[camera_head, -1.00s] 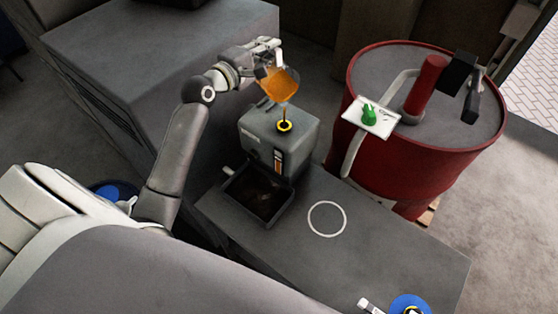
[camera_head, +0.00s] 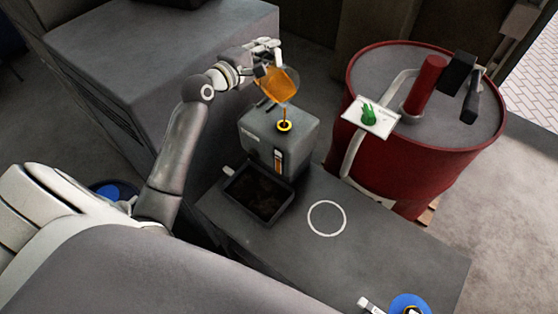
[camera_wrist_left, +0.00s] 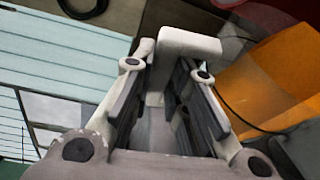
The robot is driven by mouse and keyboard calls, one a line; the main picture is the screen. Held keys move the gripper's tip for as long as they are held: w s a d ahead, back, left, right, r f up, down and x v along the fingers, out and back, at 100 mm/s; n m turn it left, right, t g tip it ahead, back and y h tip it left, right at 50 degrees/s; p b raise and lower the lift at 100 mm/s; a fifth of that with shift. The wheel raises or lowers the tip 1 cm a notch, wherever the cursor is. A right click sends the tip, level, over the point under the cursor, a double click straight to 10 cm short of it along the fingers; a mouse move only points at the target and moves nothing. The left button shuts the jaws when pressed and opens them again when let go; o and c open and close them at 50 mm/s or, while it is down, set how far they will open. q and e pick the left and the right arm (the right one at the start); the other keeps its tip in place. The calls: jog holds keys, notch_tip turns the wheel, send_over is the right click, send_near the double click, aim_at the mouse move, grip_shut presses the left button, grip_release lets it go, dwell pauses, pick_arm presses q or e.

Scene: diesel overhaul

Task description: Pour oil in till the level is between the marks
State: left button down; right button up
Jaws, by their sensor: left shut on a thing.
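My left gripper (camera_head: 264,60) is shut on the pale handle of a clear jug (camera_head: 277,84) holding amber oil. In the left wrist view the handle (camera_wrist_left: 190,45) lies between the fingers, with the orange oil (camera_wrist_left: 270,85) to the right. The jug is tilted above a grey tank (camera_head: 262,133). A thin oil stream (camera_head: 284,112) falls from it to the yellow-ringed filler opening (camera_head: 284,126). An upright sight glass (camera_head: 278,160) on the tank's front shows orange; its marks are too small to read. My right gripper is not in view.
A dark tray (camera_head: 261,192) sits against the tank's front. The grey bench (camera_head: 385,238) with a white ring (camera_head: 327,218) is clear at right. A red drum (camera_head: 400,165) stands beyond, bearing a white card with a green shape (camera_head: 369,114). A blue disc (camera_head: 408,303) lies at bottom right.

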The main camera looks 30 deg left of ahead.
pick_arm(q)
jog(key=a, duration=0.1)
jog(key=w+f+n, duration=0.1)
jog(key=a, duration=0.1)
jog(key=shift+w+a+f+n+g, duration=0.25)
jog(key=shift+a+n+g, duration=0.05)
jog(key=shift+n+g, duration=0.1)
jog(key=shift+r, duration=0.45)
notch_tip(320, 180, up, 11)
jog(key=w+a, duration=0.1)
jog(key=a, duration=0.1)
jog(key=shift+w+a+r, duration=0.15)
jog(key=shift+w+a, duration=0.05)
